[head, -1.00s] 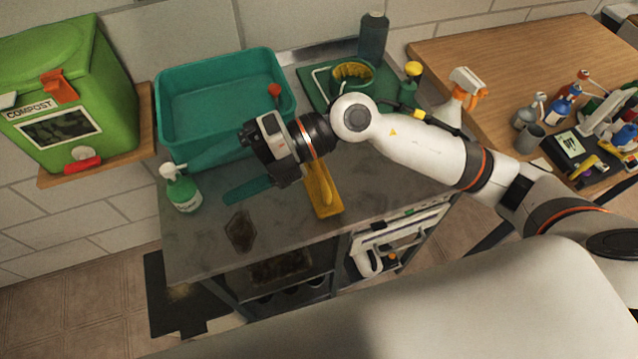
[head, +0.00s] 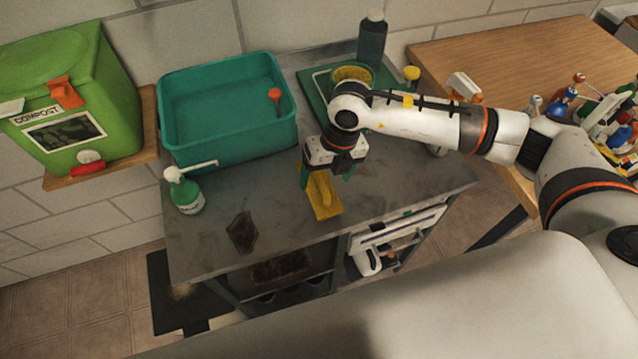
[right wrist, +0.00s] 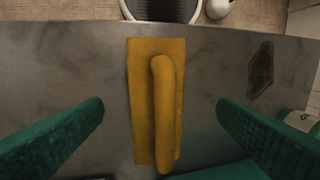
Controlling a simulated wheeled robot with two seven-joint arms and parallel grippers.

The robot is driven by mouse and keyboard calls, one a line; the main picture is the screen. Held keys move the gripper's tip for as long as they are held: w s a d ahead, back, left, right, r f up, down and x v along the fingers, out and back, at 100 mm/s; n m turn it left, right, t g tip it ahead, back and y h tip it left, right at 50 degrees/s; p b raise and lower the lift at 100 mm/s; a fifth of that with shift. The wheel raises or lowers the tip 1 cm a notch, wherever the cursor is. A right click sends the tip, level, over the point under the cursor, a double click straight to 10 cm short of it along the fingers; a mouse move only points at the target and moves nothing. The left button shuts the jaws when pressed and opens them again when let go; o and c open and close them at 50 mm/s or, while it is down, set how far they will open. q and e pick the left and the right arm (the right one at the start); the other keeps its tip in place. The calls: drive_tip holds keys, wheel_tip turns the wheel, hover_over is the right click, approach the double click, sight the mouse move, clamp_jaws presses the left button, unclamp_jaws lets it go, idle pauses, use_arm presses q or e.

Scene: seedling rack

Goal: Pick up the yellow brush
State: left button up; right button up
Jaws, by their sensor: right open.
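The yellow brush (head: 321,196) lies flat on the grey counter (head: 220,240), near its front edge. In the right wrist view, the yellow brush (right wrist: 140,100) shows a flat rectangular base with a long raised handle along it. My right gripper (head: 325,180) is above the brush and pointing down. Its green fingers are wide open, one on each side of the brush, and the right wrist view shows clear gaps between the fingers and the brush. The far end of the brush is partly hidden under the gripper in the head view. My left gripper is not in view.
A teal basin (head: 225,150) stands behind the brush, to the left. A green spray bottle (head: 186,192) and a dark patch (head: 242,232) are on the counter's left. A green compost bin (head: 70,90) sits on a wooden shelf. Bottles crowd the wooden table (head: 500,50) at right.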

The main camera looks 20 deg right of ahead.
sight(323, 185)
drive_tip(key=shift+f+p, duration=0.3)
drive_tip(key=shift+f, duration=0.05)
drive_tip(key=f, duration=0.1)
drive_tip(key=f+p, duration=0.1)
drive_tip(key=f, duration=0.1)
drive_tip(key=shift+w+a+f, duration=0.15)
drive_tip(key=shift+a+f, duration=0.1)
drive_tip(key=shift+f, duration=0.1)
drive_tip(key=shift+f+p, duration=0.3)
drive_tip(key=shift+f, duration=0.15)
drive_tip(key=c, duration=1.2)
wheel_tip(323, 185, up, 9)
drive_tip(key=b, duration=0.2)
drive_tip(key=shift+b, duration=0.35)
drive_tip(key=shift+r, duration=0.55)
drive_tip(key=o, duration=0.6)
drive_tip(key=shift+c, duration=0.2)
drive_tip(key=c, duration=0.3)
